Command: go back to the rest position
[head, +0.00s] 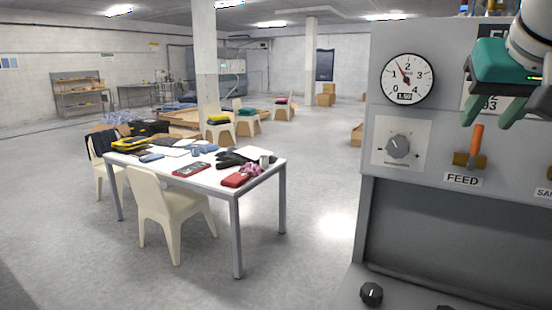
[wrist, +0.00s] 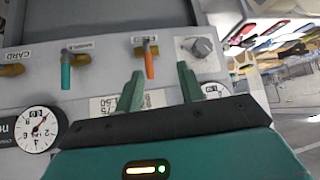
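My gripper (head: 493,115) is at the upper right of the head view, in front of the grey washer panel (head: 393,125). Its two green fingers are spread apart with nothing between them. In the wrist view the open fingers (wrist: 159,78) point at the panel, with the orange FEED lever (wrist: 149,66) showing between and beyond them. In the head view the orange lever (head: 477,140) stands just below the fingers. It looks apart from them, though the exact gap cannot be told.
The panel carries a pressure gauge (head: 408,78), a dial knob (head: 398,146) and a lower black knob (head: 371,294). The wrist view also shows a teal lever (wrist: 66,70). A cluttered white table (head: 215,195) with chairs (head: 165,205) stands left; open floor (head: 310,240) lies between.

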